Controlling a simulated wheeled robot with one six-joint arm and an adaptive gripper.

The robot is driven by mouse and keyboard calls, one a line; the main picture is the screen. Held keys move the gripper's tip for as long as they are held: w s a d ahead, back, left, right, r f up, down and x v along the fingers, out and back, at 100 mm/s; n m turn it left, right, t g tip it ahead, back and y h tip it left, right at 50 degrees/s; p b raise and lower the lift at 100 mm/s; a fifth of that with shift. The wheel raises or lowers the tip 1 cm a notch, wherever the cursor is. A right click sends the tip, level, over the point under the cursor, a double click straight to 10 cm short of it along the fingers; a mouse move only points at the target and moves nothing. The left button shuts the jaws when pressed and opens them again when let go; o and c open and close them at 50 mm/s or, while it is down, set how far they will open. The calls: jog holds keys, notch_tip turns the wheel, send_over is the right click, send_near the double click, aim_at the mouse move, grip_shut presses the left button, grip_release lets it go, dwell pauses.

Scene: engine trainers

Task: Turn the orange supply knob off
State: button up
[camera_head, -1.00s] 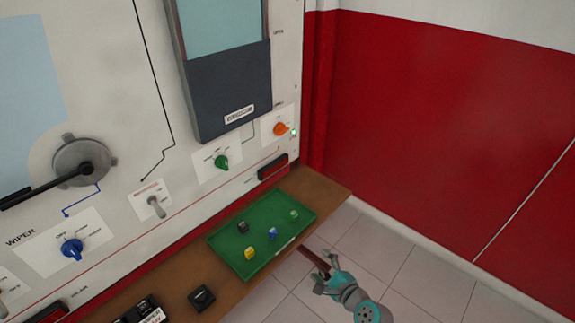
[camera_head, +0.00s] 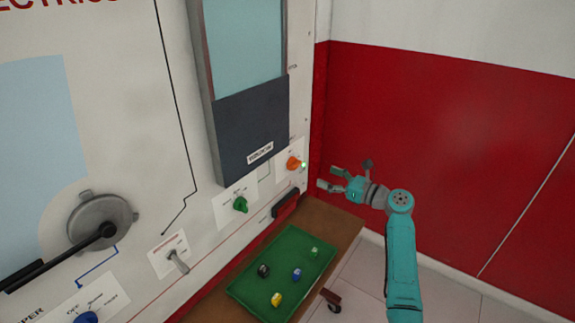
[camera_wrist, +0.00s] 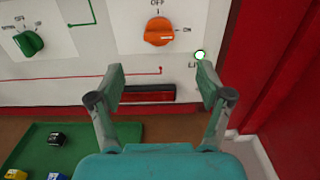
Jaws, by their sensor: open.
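The orange supply knob (camera_head: 293,163) is on a white plate at the right end of the panel. In the wrist view the orange knob (camera_wrist: 158,31) sits above and between my finger tips, with its grip lying roughly sideways and "OFF" printed above it and another mark at its right. A small lit green-white lamp (camera_wrist: 200,55) is just below right of it. My gripper (camera_head: 329,178) is open and empty, to the right of the knob and apart from it in the head view. Its two fingers (camera_wrist: 160,84) point toward the panel in the wrist view.
A green knob (camera_head: 240,204) is left of the orange one. A dark red handle (camera_head: 285,204) juts out below. A green tray (camera_head: 241,285) with several small cubes lies on the brown shelf. A red wall (camera_head: 450,140) stands at the right.

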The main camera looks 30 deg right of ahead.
aim_at(298, 165)
jog(key=x, duration=1.1)
jog(key=c, duration=1.2)
